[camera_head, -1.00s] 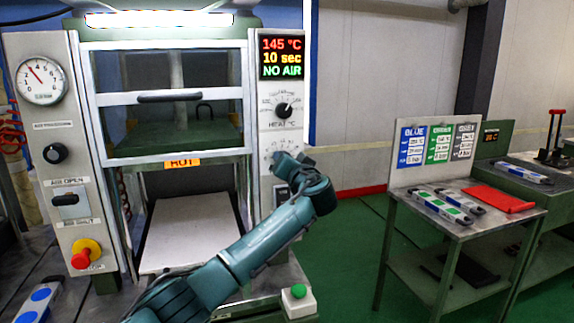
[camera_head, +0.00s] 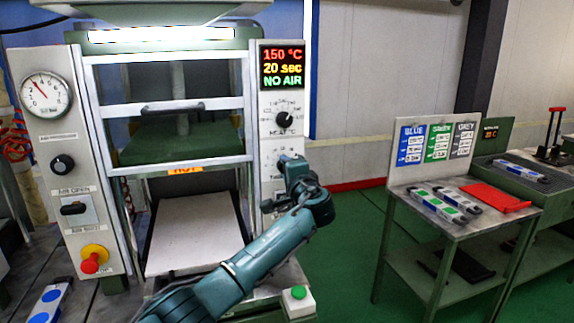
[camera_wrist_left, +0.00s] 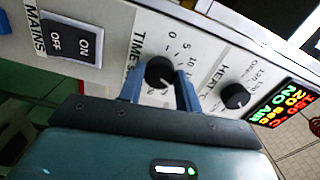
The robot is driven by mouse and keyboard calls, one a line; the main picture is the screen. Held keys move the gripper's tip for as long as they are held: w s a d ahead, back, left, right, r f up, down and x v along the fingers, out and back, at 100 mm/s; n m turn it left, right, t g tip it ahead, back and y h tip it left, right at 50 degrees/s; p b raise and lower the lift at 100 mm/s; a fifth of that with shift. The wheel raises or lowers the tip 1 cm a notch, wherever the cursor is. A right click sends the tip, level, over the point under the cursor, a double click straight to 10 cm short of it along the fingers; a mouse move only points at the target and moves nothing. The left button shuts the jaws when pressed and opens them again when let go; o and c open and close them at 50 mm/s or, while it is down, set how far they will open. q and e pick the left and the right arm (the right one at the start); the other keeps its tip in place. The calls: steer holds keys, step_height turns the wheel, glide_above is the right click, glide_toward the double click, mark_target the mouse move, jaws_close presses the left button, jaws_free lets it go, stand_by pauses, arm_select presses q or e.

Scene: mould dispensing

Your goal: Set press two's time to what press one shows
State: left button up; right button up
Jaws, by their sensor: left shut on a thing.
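A press stands in front of me in the head view, with a control panel (camera_head: 269,150) on its right post. The panel's display (camera_head: 283,67) reads 150 °C, 20 sec and NO AIR. My left gripper (camera_head: 290,165) is at the panel, below the heat knob (camera_head: 284,119). In the left wrist view, my left gripper (camera_wrist_left: 161,82) is shut on the black time knob (camera_wrist_left: 159,72), one finger on each side. The heat knob also shows there (camera_wrist_left: 235,95), beside the gripper and free. I cannot tell which press this is. My right gripper is not in view.
The mains switch (camera_wrist_left: 72,40) is near the time knob. A red stop button (camera_head: 94,257) is on the left post and a green button (camera_head: 298,292) at lower right.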

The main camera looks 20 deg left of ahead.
arm_select(q)
steer(key=shift+m+p, duration=0.3)
steer(key=shift+m, duration=0.3)
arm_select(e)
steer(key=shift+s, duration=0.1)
arm_select(q)
steer(key=o, duration=1)
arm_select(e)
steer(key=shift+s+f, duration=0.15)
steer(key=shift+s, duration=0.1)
arm_select(q)
steer(key=shift+d, duration=0.1)
steer(key=b+v, duration=0.2)
steer(key=v, duration=1.1)
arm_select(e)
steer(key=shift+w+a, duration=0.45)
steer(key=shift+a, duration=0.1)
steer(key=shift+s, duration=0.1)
